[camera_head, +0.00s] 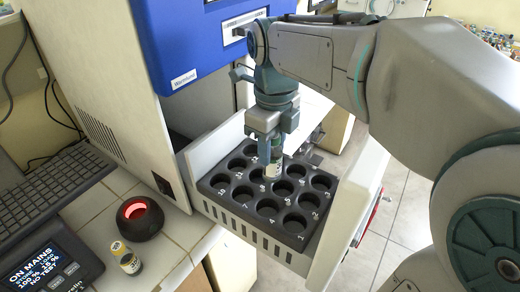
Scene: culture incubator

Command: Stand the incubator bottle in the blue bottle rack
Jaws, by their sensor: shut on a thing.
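My gripper (270,140) points down over the pulled-out incubator drawer and is shut on a small bottle. The incubator bottle (272,171) shows only its lower end below the fingers, with a pale label. It is upright over a dark tray (226,190) with several round, numbered wells. I cannot tell whether its base is inside a well or just above one. The visible wells look empty. No blue bottle rack is seen in this view.
The blue-fronted incubator (205,45) stands behind the drawer (345,215). On the tiled counter at left are a second small bottle (130,262) with a yellowish cap, a dark round holder (140,217) glowing red inside, a keyboard (50,190) and a lit display (45,265).

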